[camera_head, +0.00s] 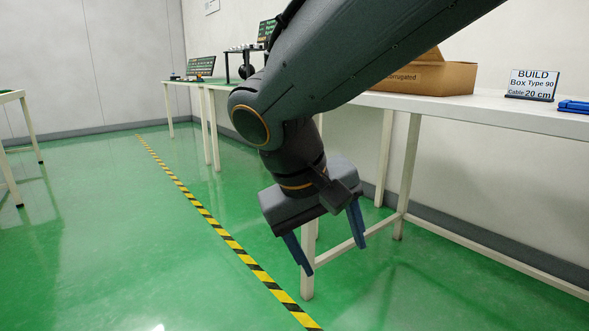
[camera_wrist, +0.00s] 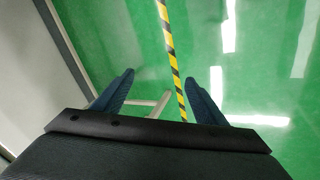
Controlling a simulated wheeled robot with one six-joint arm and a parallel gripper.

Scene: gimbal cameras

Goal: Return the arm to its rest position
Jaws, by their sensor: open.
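My gripper (camera_head: 333,255) hangs at the end of my dark grey arm in the middle of the head view. Its two blue fingers point down and are spread apart with nothing between them. In the wrist view my gripper (camera_wrist: 160,83) also shows open and empty, with the floor and a white table leg beyond it. My arm reaches in from the upper right of the head view, bends at the elbow and covers part of the white table behind it.
A white table (camera_head: 490,112) runs along the right wall, bearing a cardboard box (camera_head: 425,77), a sign (camera_head: 532,85) reading "BUILD Box Type 90 Cable 20 cm" and a blue item (camera_head: 573,106). A yellow-black floor stripe (camera_head: 210,222) borders open green floor (camera_head: 100,240). Another table (camera_head: 10,97) stands left.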

